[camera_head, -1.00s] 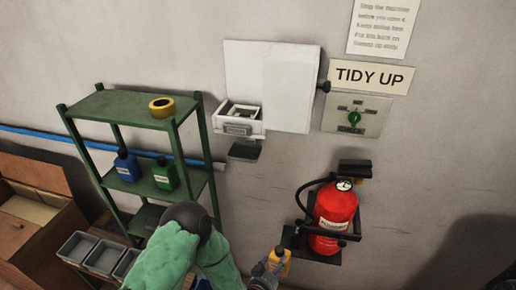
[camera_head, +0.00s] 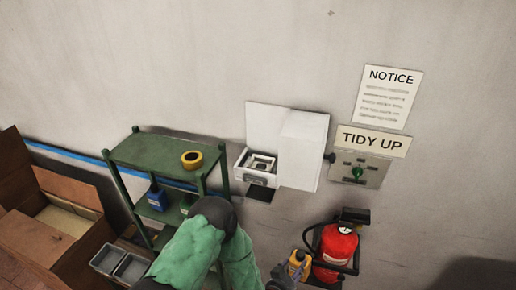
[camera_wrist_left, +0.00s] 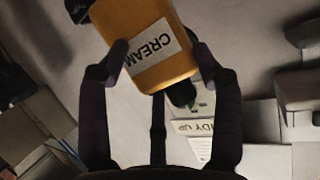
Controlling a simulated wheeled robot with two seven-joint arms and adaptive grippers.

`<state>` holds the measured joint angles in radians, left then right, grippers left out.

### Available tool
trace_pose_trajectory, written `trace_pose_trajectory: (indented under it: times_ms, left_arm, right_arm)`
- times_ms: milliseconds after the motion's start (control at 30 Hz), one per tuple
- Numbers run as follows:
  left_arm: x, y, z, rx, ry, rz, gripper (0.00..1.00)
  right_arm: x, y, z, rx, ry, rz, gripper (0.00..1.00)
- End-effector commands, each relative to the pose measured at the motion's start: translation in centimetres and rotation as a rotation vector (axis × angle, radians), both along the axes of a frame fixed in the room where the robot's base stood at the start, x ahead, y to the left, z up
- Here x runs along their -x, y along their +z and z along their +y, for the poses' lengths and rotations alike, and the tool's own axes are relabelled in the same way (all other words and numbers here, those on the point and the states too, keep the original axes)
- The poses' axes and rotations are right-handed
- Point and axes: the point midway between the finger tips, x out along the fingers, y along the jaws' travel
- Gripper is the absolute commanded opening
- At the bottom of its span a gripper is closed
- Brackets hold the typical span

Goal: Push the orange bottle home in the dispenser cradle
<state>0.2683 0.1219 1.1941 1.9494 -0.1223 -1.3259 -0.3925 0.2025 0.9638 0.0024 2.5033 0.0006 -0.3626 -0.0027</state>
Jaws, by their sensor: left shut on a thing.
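The orange bottle (camera_head: 299,264) is held by my left gripper (camera_head: 288,274) at the bottom of the head view, in front of the fire extinguisher. In the left wrist view the bottle (camera_wrist_left: 150,45) sits between the two dark fingers (camera_wrist_left: 160,62), with a white "CREAM" label on it. The white dispenser (camera_head: 262,165) is on the wall, up and left of the bottle and apart from it. Its cradle (camera_head: 243,165) is an open box at the lower left, with a dark piece below. My right gripper is not in view.
A red fire extinguisher (camera_head: 336,252) hangs on the wall right of the bottle. A green shelf (camera_head: 150,147) with a yellow tape roll (camera_head: 192,159) and a blue bottle (camera_head: 157,199) stands left of the dispenser. A green-knobbed panel (camera_head: 357,172) is to the right.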

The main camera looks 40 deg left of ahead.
Motion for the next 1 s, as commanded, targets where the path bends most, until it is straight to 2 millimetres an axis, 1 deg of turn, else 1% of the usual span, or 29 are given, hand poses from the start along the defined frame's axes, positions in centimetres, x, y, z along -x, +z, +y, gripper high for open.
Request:
trace_pose_trajectory:
  times_ms: [33, 200, 567, 700, 1000]
  left_arm:
    - [-0.1, 2.1, 0.0, 0.000, 0.000, -0.003, 0.26]
    - [-0.1, 5.4, 0.0, 0.000, 0.001, -0.003, 0.26]
    - [-0.1, 10.0, 0.0, 0.000, 0.000, -0.003, 0.26]
    - [-0.1, 9.6, 0.1, -0.001, 0.001, -0.006, 0.26]
    - [-0.1, 9.6, 0.1, -0.001, 0.001, -0.006, 0.26]
  right_arm:
    - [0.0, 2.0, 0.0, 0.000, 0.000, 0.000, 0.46]
    - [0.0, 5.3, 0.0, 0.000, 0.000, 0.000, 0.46]
    - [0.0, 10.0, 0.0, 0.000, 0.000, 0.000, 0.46]
    - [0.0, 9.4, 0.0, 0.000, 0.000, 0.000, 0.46]
    - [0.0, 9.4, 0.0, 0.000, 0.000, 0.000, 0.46]
